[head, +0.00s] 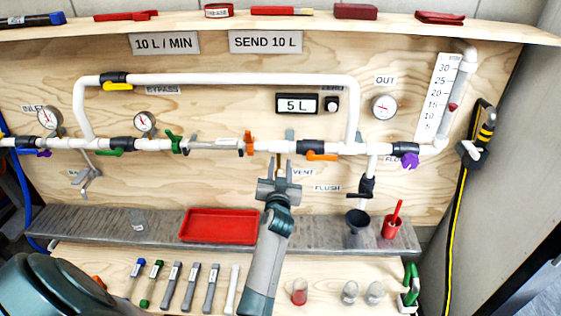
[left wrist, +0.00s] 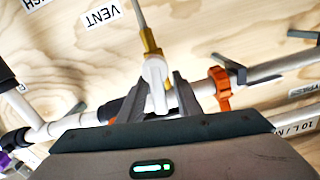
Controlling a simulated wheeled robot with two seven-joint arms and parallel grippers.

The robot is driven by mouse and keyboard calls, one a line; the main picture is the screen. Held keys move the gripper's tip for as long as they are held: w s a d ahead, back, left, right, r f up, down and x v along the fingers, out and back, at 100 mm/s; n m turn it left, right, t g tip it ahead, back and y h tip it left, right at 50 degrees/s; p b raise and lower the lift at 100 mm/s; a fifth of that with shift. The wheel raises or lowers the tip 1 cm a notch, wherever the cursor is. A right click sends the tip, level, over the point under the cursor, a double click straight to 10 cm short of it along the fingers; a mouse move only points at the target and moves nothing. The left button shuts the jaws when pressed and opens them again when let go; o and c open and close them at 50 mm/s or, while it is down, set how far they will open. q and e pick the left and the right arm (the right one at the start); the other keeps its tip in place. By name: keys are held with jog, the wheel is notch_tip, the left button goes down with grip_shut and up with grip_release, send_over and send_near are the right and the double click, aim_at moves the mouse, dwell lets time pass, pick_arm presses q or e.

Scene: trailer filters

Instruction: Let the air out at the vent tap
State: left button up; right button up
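The vent tap (left wrist: 152,45) is a small brass fitting with a pale lever, below the white pipe beside the VENT label (head: 303,173). In the head view the brass tap (head: 282,160) is small and partly hidden by my gripper. My left gripper (head: 279,185) is raised to it from below. In the left wrist view the two dark fingers of my left gripper (left wrist: 164,88) stand on either side of the pale lever (left wrist: 156,74), with a gap visible on the right side, so it looks open. My right gripper is not in view.
An orange clamp (head: 249,143) and an orange-handled valve (head: 322,156) flank the tap on the pipe. A red tray (head: 218,226), a dark funnel (head: 357,222) and a red cup (head: 391,228) stand on the grey shelf (head: 320,235) below. Several tools lie on the bench in front.

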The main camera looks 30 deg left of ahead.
pick_arm(q)
jog(key=shift+s+r, duration=0.1)
jog(key=shift+c, duration=0.7)
grip_shut()
jog(key=shift+d+m, duration=0.1)
jog(key=shift+m, duration=0.2)
jog(key=shift+w+d+f+m+b, duration=0.3)
jog(key=shift+d+f+m+b, duration=0.25)
jog(key=shift+m, duration=2.05)
jog(key=shift+w+d+f+m+b, duration=0.3)
jog(key=shift+f+m+b, duration=0.3)
jog(key=shift+m, duration=2)
jog(key=shift+w+d+f+m+b, duration=0.25)
jog(key=shift+d+f+m+b, duration=0.35)
jog(key=shift+m, duration=2)
jog(key=shift+a+f, duration=0.15)
jog(key=shift+f, duration=0.05)
